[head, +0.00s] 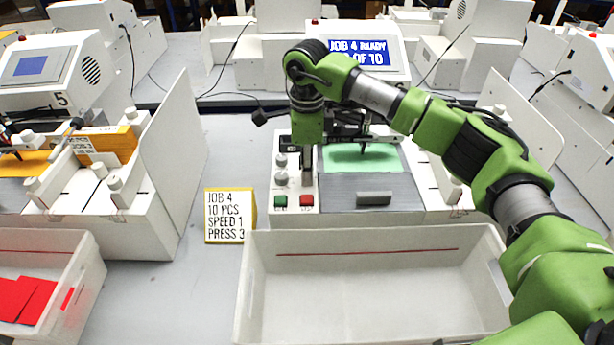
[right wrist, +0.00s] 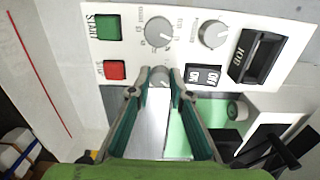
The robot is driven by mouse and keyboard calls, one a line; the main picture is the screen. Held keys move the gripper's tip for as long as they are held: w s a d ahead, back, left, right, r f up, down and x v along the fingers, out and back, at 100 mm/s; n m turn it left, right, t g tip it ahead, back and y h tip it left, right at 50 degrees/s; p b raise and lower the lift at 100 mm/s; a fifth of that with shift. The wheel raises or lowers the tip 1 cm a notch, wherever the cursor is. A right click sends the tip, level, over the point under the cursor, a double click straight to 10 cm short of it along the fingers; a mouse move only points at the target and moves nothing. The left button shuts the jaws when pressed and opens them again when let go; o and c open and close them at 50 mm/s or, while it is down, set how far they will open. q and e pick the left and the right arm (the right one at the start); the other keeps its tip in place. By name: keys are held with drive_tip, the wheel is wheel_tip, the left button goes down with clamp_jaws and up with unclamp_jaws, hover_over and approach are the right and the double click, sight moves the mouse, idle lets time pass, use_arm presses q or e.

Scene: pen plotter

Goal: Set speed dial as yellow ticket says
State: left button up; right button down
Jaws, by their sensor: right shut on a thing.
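The yellow ticket (head: 230,215) stands left of the plotter in the head view and reads JOB 4, 10 PCS, SPEED 1, PRESS 3. My right gripper (head: 306,172) reaches down over the plotter's control panel (head: 295,208). In the right wrist view its fingertips (right wrist: 160,76) are shut around a small round dial (right wrist: 160,72) above the red STOP button (right wrist: 115,70). Two more dials, one (right wrist: 160,30) nearer the green START button (right wrist: 107,27) and one (right wrist: 213,33) farther up, are free. Their labels are too small to read, and the held dial's setting is mostly hidden. My left gripper is not in view.
A rocker switch (right wrist: 202,77) and a black JOB slot (right wrist: 255,55) lie close beyond the fingers. A green sheet (head: 350,160) is on the plotter bed. An empty white bin (head: 370,295) stands in front.

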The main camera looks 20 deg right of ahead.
drive_tip(key=shift+n+b, duration=0.65)
drive_tip(key=shift+n, duration=0.55)
drive_tip(key=shift+r, duration=0.1)
drive_tip(key=c, duration=2.1)
unclamp_jaws()
drive_tip(key=shift+c, duration=0.2)
wheel_tip(320, 180, up, 12)
